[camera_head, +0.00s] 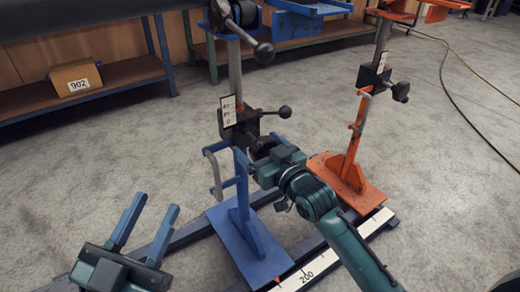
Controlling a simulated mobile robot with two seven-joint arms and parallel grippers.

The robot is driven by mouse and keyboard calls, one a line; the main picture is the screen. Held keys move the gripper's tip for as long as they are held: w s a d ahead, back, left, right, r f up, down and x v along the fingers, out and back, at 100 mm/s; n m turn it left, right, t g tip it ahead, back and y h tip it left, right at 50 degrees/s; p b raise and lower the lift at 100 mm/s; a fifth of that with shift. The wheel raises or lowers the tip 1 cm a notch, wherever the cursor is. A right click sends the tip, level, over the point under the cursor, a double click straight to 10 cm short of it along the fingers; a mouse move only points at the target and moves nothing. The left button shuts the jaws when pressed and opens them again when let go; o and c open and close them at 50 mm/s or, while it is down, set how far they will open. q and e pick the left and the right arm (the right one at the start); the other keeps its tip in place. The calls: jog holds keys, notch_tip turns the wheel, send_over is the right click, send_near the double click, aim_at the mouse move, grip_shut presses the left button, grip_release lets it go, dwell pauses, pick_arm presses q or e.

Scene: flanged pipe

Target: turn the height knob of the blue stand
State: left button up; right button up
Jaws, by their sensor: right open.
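The blue stand (241,206) stands upright on a blue base plate in the middle. A black clamp block with a label sits on its column. A lever with a round black knob (284,112) sticks out to the right of this block; I take it as the height knob. My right gripper (259,149) is just below the block and this knob, close to the column. Its fingers are mostly hidden, and I cannot tell whether they touch anything. My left gripper (154,204) is open and empty at the lower left, apart from the stand.
A second black ball lever (263,53) is at the stand's top, beside the rollers. An orange stand (347,165) is to the right. Both stands rest on a rail with a white scale (312,265). Workbenches and a box (76,78) are behind. Floor at left is clear.

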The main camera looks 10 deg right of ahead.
jog(key=c, duration=1)
jog(key=shift+o, duration=0.2)
jog(key=shift+p, duration=0.3)
